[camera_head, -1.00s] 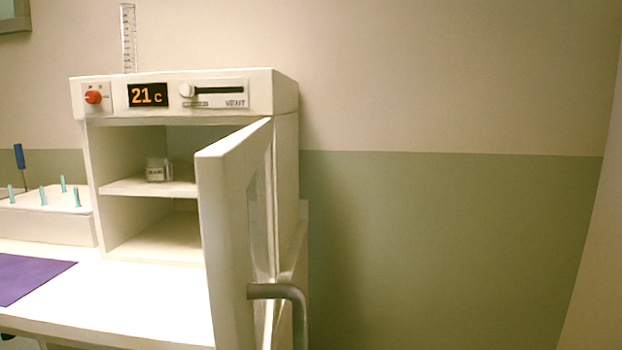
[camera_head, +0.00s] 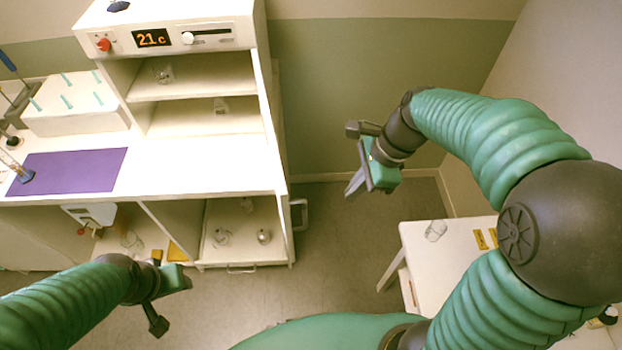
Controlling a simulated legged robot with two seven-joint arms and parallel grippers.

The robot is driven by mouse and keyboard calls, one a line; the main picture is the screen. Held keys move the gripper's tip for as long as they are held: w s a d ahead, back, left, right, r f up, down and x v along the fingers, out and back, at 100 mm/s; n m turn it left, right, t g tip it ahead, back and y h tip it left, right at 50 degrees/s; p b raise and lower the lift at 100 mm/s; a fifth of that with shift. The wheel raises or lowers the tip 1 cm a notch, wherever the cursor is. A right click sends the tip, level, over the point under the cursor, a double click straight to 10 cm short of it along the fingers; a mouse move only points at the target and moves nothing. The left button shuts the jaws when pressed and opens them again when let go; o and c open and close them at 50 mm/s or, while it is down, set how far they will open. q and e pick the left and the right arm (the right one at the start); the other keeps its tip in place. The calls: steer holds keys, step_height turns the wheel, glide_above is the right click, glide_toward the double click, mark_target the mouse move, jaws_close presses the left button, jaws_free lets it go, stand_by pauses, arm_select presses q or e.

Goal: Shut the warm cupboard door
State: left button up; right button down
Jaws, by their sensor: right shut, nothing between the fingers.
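The warm cupboard (camera_head: 207,37), a white cabinet with a 21 c display, stands on the bench at upper left. Its front is open, showing a shelf with small glassware inside. Its door (camera_head: 268,120) seems to show nearly edge-on as a thin white strip at the right side; its exact angle is hard to tell. A grey handle (camera_head: 303,215) shows below it, beside the bench's right edge. My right gripper (camera_head: 354,186) is shut and empty, right of the cupboard and apart from it. My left gripper (camera_head: 172,302) is low at left, in front of the bench; its jaw opening is unclear.
The white bench (camera_head: 200,168) carries a purple mat (camera_head: 70,170) and a white rack (camera_head: 75,115) with teal pegs. Glassware stands on shelves under it. A small white table (camera_head: 440,265) with a glass (camera_head: 436,230) stands at right. Open floor lies between bench and table.

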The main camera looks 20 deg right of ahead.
arm_select(q)
steer(key=v, duration=0.1)
steer(key=p+v, duration=0.1)
steer(key=v, duration=0.2)
steer(key=shift+w+a+p, duration=0.15)
steer(key=shift+w+p, duration=0.15)
steer(key=shift+p, duration=0.1)
arm_select(e)
steer(key=w+a+f, duration=0.2)
steer(key=a+f, duration=0.4)
steer(key=a, duration=0.1)
steer(key=shift+a+m, duration=0.3)
steer(key=shift+m, duration=0.1)
steer(key=shift+d, duration=0.15)
